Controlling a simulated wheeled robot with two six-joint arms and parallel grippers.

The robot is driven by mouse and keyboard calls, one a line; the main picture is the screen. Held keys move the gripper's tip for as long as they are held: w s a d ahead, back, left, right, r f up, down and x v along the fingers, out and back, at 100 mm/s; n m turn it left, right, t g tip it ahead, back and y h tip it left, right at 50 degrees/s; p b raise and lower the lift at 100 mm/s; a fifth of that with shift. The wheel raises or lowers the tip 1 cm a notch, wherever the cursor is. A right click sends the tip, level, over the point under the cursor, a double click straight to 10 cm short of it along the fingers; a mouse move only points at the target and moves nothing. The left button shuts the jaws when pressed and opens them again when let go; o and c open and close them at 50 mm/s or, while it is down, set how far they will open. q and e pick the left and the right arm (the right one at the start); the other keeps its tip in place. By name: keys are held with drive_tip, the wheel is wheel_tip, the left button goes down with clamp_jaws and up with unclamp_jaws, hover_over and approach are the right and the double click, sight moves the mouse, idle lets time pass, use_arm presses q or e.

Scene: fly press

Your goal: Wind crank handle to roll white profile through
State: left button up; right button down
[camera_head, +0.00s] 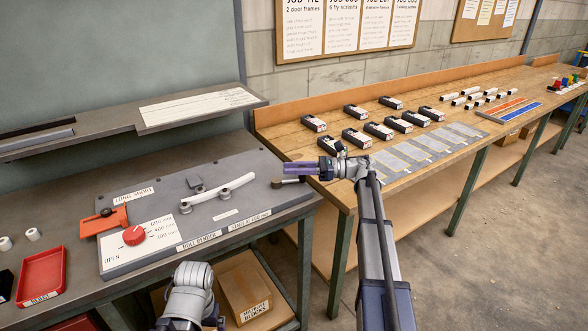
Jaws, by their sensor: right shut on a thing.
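The roll bender (225,212) is a grey plate on the bench at left. A white profile (222,192) lies across its rollers, slightly bent, with rounded ends seated near the rollers. The crank arm (283,183) sticks out at the plate's right end. My right gripper (300,169) reaches in from the right, level, its purple end over the crank. It is shut on the crank handle, which is mostly hidden by the gripper. Part of my left arm shows at the bottom, but its gripper is not in view.
A red tray (42,278) lies further left. A grey shelf (200,108) runs behind. A long wooden bench (290,133) with several black blocks stands at right.

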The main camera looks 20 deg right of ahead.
drive_tip(key=shift+w, duration=0.1)
idle(0.4)
drive_tip(key=c, duration=0.7)
unclamp_jaws()
drive_tip(key=shift+a, duration=0.1)
drive_tip(key=shift+o, duration=0.2)
drive_tip(key=v, duration=0.8)
